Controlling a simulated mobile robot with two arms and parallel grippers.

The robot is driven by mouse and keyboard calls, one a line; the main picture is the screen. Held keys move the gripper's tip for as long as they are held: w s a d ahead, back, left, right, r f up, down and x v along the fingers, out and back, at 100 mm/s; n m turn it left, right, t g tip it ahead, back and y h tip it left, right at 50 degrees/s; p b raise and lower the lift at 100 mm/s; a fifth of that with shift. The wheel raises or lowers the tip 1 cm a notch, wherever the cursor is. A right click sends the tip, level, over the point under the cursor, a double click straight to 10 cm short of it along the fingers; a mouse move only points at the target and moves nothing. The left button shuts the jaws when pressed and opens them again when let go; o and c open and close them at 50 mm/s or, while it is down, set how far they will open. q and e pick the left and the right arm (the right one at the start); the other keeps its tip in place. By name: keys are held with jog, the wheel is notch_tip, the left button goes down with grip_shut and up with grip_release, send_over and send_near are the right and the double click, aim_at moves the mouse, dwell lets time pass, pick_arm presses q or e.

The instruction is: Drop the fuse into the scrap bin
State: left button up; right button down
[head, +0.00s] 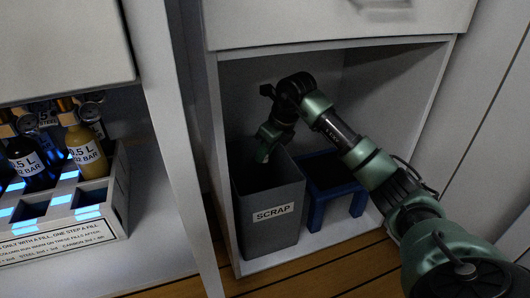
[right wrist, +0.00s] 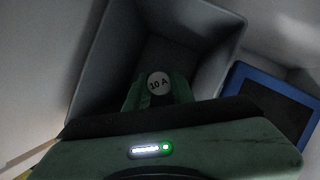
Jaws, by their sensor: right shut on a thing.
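The grey scrap bin (head: 262,235), labelled SCRAP, stands upright in the open lower compartment of the cabinet. My right gripper (head: 264,153) points down over the open top of the bin. In the right wrist view the gripper (right wrist: 157,92) is shut on the fuse (right wrist: 158,83), whose round white face reads 10 A. The bin's inner walls (right wrist: 105,55) surround the fuse in that view; its exact height against the rim is hard to tell. The fuse cannot be made out in the head view. My left gripper is not in view.
A small blue stool (head: 316,213) stands close to the right of the bin; it also shows in the right wrist view (right wrist: 238,77). Cabinet walls (head: 212,130) and a drawer (head: 300,25) enclose the space. A rack (head: 118,190) with bottles is at the left.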

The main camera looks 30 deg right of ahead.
jog(key=c, duration=1.1)
grip_release()
jog(key=shift+r, duration=0.1)
jog(key=p+v, duration=0.5)
jog(key=v, duration=0.2)
jog(key=shift+s+r, duration=0.2)
jog(key=shift+r, duration=0.05)
jog(key=shift+d, duration=0.1)
jog(key=shift+s, duration=0.1)
